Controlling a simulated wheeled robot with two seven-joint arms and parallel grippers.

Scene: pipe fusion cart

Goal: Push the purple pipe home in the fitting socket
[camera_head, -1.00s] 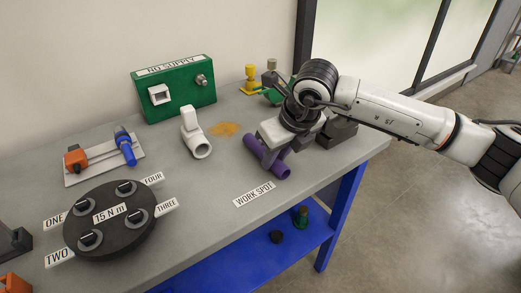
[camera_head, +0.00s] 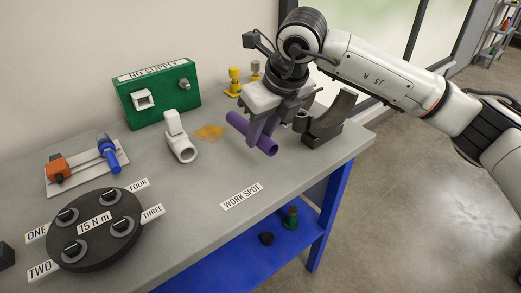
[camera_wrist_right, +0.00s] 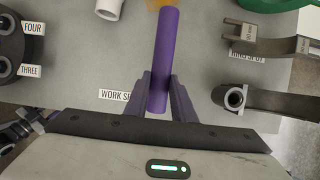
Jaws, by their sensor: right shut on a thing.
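The purple pipe (camera_head: 238,121) is held at a slant in my right gripper (camera_head: 263,138), which is shut on it. The pipe appears raised above the bench; in the right wrist view the pipe (camera_wrist_right: 166,45) runs up between the two fingers (camera_wrist_right: 164,95). The white fitting (camera_head: 174,125) with a round open socket (camera_head: 187,155) stands on the bench left of the pipe, apart from it. Part of the fitting (camera_wrist_right: 109,8) shows at the top edge of the right wrist view.
A dark curved stand (camera_head: 322,128) is close right of my gripper. A green box (camera_head: 158,95) stands behind the fitting. A black round dial plate (camera_head: 95,230) is at front left. The bench around the WORK SPOT label (camera_head: 241,195) is clear.

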